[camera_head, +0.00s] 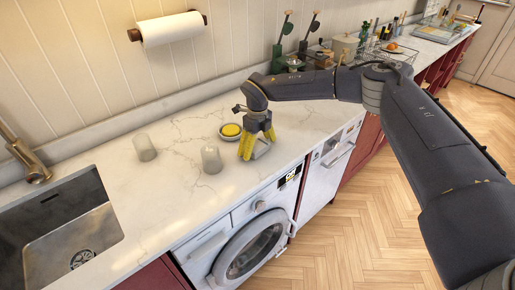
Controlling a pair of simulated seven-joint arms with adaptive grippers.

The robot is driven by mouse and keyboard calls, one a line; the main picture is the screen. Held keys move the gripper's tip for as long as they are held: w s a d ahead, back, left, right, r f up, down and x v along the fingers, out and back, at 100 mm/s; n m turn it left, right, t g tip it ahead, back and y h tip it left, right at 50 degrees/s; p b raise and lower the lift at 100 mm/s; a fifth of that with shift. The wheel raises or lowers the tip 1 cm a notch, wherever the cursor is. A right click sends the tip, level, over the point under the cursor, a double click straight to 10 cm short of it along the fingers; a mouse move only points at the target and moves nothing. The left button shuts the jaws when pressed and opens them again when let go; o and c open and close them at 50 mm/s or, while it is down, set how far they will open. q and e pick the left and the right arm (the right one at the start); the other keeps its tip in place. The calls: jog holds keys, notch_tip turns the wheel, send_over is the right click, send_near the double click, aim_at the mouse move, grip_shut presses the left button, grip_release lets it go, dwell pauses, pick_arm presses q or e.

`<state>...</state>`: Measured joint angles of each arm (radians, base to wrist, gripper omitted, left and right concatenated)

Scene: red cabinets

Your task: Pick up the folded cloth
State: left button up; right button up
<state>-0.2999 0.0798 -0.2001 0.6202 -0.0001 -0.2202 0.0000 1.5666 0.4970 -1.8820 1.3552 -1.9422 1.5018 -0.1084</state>
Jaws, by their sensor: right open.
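My right gripper (257,150) reaches in from the right over the marble counter (180,205). Its yellow fingers point down and are apart, with no object clearly seen between them. I cannot make out a folded cloth in this view; the gripper hides part of the counter beneath it. My left gripper is not in view.
Two pale cups (145,147) (211,159) stand left of the gripper. A sink (75,235) lies at the left. A paper roll (170,29) hangs on the wall. Green-handled items (280,50) and a dish rack (385,52) stand farther back. A washing machine (250,245) is below the counter.

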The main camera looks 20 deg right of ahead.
aim_at(258, 145)
jog(key=c, duration=1.1)
jog(key=shift+o, duration=0.2)
jog(key=shift+r, duration=0.1)
notch_tip(258, 145, up, 20)
dwell(0.3)
jog(key=o, duration=0.4)
jog(key=c, duration=0.4)
